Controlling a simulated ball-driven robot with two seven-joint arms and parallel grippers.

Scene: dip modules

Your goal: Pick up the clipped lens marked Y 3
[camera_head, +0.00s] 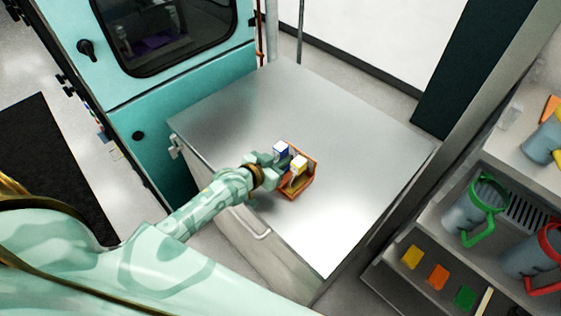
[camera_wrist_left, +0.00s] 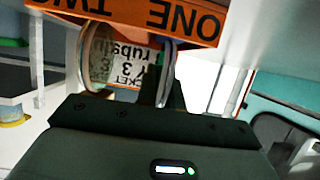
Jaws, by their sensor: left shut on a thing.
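In the head view my left gripper (camera_head: 270,173) is at the left side of a small orange tray (camera_head: 291,194) on the metal table. In the left wrist view a round rimmed piece, the clipped lens (camera_wrist_left: 96,62), is at the fingers (camera_wrist_left: 150,88), and my left gripper is shut on it. A pale label with "Y 3" (camera_wrist_left: 128,65) shows upside down there; I cannot tell whether it is on the lens or behind it. The lens is not clear in the head view, where the gripper covers that spot. My right gripper is not in view.
A blue-and-white box (camera_head: 281,149) and a yellow-and-white box (camera_head: 299,164) stand at the tray. The tray's lettered edge (camera_wrist_left: 190,22) is close above the fingers in the wrist view. The metal table (camera_head: 330,120) is otherwise clear.

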